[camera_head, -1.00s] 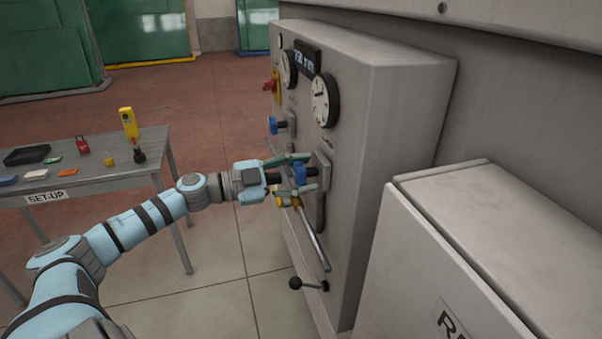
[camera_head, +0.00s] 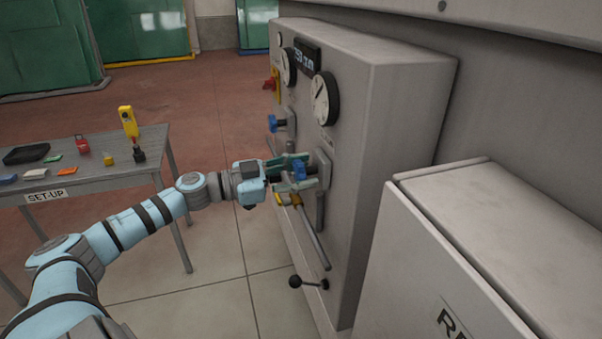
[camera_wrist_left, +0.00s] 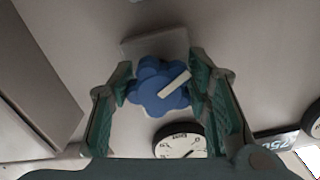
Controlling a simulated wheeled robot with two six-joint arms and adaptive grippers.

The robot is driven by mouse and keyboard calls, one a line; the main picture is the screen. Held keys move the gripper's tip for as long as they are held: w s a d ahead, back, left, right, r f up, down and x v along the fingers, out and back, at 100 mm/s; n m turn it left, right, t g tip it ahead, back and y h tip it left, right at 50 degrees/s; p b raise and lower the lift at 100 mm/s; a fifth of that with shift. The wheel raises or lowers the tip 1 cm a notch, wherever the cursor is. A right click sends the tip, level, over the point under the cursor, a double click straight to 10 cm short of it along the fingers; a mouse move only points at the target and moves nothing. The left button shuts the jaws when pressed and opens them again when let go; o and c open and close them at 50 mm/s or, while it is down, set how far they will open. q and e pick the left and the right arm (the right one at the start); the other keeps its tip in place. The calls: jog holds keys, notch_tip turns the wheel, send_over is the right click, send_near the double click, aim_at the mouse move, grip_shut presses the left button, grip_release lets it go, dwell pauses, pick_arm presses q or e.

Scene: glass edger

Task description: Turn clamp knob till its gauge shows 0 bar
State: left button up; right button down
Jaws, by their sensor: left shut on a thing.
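A blue lobed knob (camera_head: 299,170) with a white stripe sits on the grey machine panel, below the nearer round gauge (camera_head: 320,100). The knob also fills the middle of the left wrist view (camera_wrist_left: 150,92), its white stripe slanting up to the right. My left gripper (camera_head: 303,173) is shut on this knob, with one green-padded finger on each side. The gauge's dial (camera_wrist_left: 182,143) is partly cut off in the left wrist view. Its needle is visible in the head view, but the figures are too small to read. My right gripper is out of view.
A second blue knob (camera_head: 277,124) and a second gauge (camera_head: 289,67) are farther along the panel, near a red switch (camera_head: 271,85). A yellow-ended bar and a black-knobbed lever (camera_head: 297,282) are below. A set-up table (camera_head: 95,172) stands left.

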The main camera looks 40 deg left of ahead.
pick_arm(q)
jog(key=o, duration=1.2)
jog(key=shift+r, duration=0.2)
notch_tip(320, 180, up, 10)
jog(key=shift+f, duration=0.2)
jog(key=shift+a, duration=0.1)
